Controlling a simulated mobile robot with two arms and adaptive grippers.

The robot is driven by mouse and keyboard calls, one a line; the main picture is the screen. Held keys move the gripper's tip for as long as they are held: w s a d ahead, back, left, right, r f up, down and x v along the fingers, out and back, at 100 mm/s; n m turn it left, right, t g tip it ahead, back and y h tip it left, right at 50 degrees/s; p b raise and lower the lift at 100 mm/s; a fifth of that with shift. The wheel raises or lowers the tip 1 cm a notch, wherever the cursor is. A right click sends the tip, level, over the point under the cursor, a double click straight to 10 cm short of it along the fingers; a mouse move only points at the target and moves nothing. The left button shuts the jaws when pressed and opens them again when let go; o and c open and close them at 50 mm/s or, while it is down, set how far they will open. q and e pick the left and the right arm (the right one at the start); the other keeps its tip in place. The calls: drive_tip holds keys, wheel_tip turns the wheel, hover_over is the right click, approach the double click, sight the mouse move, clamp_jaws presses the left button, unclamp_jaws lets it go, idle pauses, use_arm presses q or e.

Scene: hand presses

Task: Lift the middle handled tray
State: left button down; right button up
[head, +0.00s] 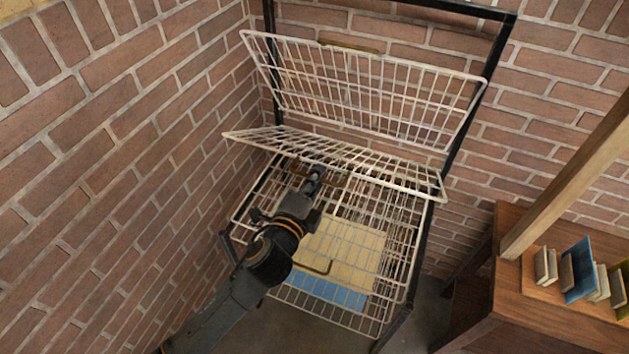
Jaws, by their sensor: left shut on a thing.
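A black-framed rack holds white wire trays. The top tray (365,92) is tilted steeply up against the back. The middle tray (385,172) is tilted partway up, its front edge above the lower tray. Its brown handle (338,178) shows at both sides of my left gripper (317,176), which is shut on it. The lower tray (396,284) lies flatter, with its own brownish handle (313,266) near the front. My left arm hides part of the middle tray's handle and the lower tray's left side. My right gripper is not in view.
Yellow (345,247) and blue (330,290) sheets show through the lower tray's wires. Brick walls close in the left and back. A wooden cabinet (535,310) with a post and several books (577,270) stands at the right.

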use_arm(q)
drive_tip(key=shift+w+d+r, duration=0.1)
drive_tip(key=shift+w+r, duration=0.05)
drive_tip(key=shift+r, duration=0.15)
drive_tip(key=c, duration=1.5)
unclamp_jaws()
drive_tip(key=v, duration=1.2)
drive_tip(key=shift+c, duration=0.2)
